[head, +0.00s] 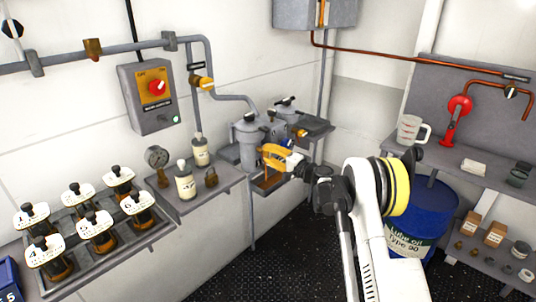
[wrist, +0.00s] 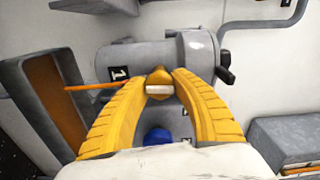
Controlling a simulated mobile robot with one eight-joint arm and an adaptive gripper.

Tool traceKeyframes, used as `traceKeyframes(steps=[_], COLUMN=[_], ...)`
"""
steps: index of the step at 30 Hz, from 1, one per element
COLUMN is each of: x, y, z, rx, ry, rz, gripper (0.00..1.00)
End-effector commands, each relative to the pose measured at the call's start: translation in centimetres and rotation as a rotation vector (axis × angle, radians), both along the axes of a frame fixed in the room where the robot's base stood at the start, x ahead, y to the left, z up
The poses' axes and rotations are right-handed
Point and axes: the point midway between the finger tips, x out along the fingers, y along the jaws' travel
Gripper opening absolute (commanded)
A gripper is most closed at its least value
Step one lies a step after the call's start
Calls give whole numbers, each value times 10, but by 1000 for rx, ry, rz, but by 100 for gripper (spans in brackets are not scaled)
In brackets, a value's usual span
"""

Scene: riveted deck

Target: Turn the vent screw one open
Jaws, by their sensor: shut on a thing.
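The vent screw (wrist: 159,79) shows in the wrist view as a small brass piece with a pale bar across it, in front of a grey filter housing (wrist: 150,60) marked 1. My gripper (wrist: 158,88) has its two yellow fingers on either side of the screw, shut on it. In the head view my gripper (head: 274,156) is at the front of the grey filter housing (head: 246,136) on the wall; there the screw is hidden behind the fingers. A blue knob (wrist: 157,137) shows between the fingers, low in the wrist view.
A shelf (head: 187,210) with bottles and a padlock is left of my gripper. A blue drum (head: 426,214) stands right of my arm. The dark deck below is clear.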

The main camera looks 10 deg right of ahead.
Motion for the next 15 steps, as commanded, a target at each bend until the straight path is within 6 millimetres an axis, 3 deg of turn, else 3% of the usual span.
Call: traceKeyframes(steps=[15], x=[1], y=[-1], z=[1], rx=[-76], ry=[-56], rz=[-3], gripper=[0])
